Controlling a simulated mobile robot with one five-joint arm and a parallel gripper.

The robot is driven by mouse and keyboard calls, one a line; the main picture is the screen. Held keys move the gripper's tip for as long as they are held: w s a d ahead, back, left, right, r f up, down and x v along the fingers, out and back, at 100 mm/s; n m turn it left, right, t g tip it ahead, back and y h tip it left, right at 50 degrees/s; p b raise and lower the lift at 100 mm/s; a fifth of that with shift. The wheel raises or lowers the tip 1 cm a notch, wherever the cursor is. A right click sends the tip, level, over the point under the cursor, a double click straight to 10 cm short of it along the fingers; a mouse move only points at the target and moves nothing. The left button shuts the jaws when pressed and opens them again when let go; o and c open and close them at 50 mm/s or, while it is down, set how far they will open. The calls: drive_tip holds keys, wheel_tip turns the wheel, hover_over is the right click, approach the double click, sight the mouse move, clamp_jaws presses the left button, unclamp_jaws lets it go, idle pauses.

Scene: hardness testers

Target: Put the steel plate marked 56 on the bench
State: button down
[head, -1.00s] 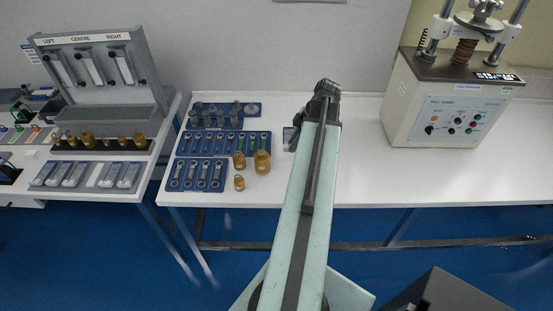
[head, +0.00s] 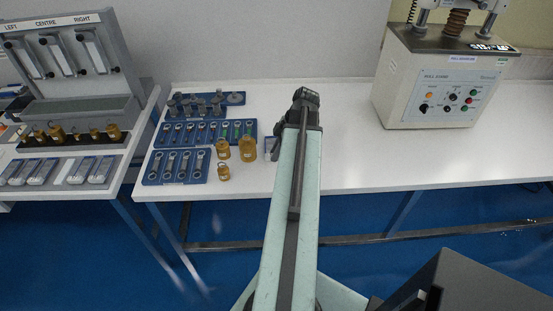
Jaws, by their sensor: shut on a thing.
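My arm reaches out over the bench (head: 345,150), and its dark wrist hides most of what is below it. My gripper (head: 277,151) shows only as a dark sliver at the left edge of the arm, shut. A small pale grey flat piece, the steel plate (head: 269,145), sticks out there, just right of the large brass weight. Most of the plate is hidden and its mark cannot be read. I cannot tell whether it touches the bench top.
Brass weights (head: 248,149) and blue trays of spanner-like parts (head: 177,166) stand left of the arm. A cream tester (head: 430,85) stands at the right. A grey rack (head: 75,70) is at far left. White bench lies clear between arm and tester.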

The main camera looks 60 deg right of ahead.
drive_tip(key=shift+f, duration=0.45)
drive_tip(key=c, duration=1.3)
unclamp_jaws()
drive_tip(key=shift+r+p, duration=0.4)
drive_tip(key=shift+p, duration=0.1)
drive_tip(key=p+v, duration=1)
drive_tip(key=v, duration=0.1)
drive_tip(key=shift+s+r+p, duration=0.15)
drive_tip(key=shift+r+p, duration=0.1)
drive_tip(key=shift+p, duration=0.05)
